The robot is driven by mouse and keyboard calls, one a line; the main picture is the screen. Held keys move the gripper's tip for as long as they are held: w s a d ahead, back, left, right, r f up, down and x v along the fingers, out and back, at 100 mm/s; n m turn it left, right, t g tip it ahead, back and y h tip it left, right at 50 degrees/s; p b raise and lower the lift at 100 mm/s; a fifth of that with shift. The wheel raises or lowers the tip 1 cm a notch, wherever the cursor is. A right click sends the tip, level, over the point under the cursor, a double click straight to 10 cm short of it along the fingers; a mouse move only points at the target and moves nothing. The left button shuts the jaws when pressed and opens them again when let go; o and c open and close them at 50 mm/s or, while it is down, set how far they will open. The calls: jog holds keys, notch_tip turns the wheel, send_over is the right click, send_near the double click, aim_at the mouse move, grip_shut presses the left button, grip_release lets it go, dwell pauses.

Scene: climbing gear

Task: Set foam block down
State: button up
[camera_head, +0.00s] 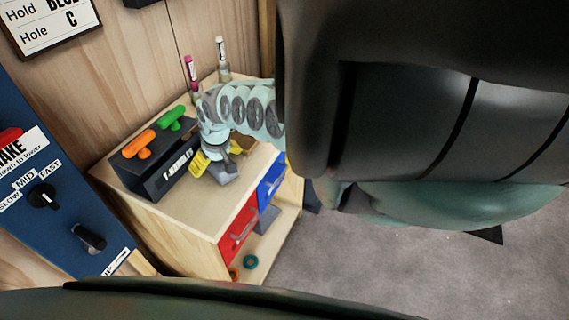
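My gripper (222,168) is small in the view, at the end of my pale green arm, low over the top of the wooden cabinet (205,212). Grey parts show at its tip, but I cannot make out the two fingers or whether they are open or shut. A yellow piece (198,163) with dark marks shows just left of the gripper, and a brownish-yellow piece (244,143) shows behind it to the right. I cannot tell whether either one is the foam block, or whether the gripper touches it.
A dark labelled box (165,172) with an orange hold (139,144) and a green hold (170,118) stands left of the gripper. Pink (190,72) and white-capped (222,58) markers stand behind. Red (238,234) and blue (271,184) drawers face front. The cabinet top's front is clear.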

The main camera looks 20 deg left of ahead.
jog(key=shift+c, duration=0.3)
jog(key=c, duration=1.3)
notch_tip(320, 180, up, 4)
jog(key=p, duration=0.3)
jog(key=shift+p, duration=0.35)
jog(key=shift+s+d+r+p, duration=0.15)
jog(key=shift+s+r+p, duration=0.05)
jog(key=shift+p, duration=0.5)
jog(key=s+d+p, duration=0.2)
jog(key=s+p, duration=0.1)
jog(key=p, duration=0.2)
jog(key=s+d+p, duration=0.3)
jog(key=s+p, duration=0.1)
jog(key=p, duration=0.1)
jog(key=s+d+p, duration=0.3)
jog(key=s+p, duration=0.1)
jog(key=p, duration=0.1)
jog(key=shift+s+r+p, duration=0.25)
jog(key=shift+r+p, duration=0.05)
jog(key=shift+r, duration=0.1)
jog(key=shift+s+d+f+p, duration=0.1)
jog(key=shift+s+d+p, duration=0.35)
jog(key=shift+s, duration=0.25)
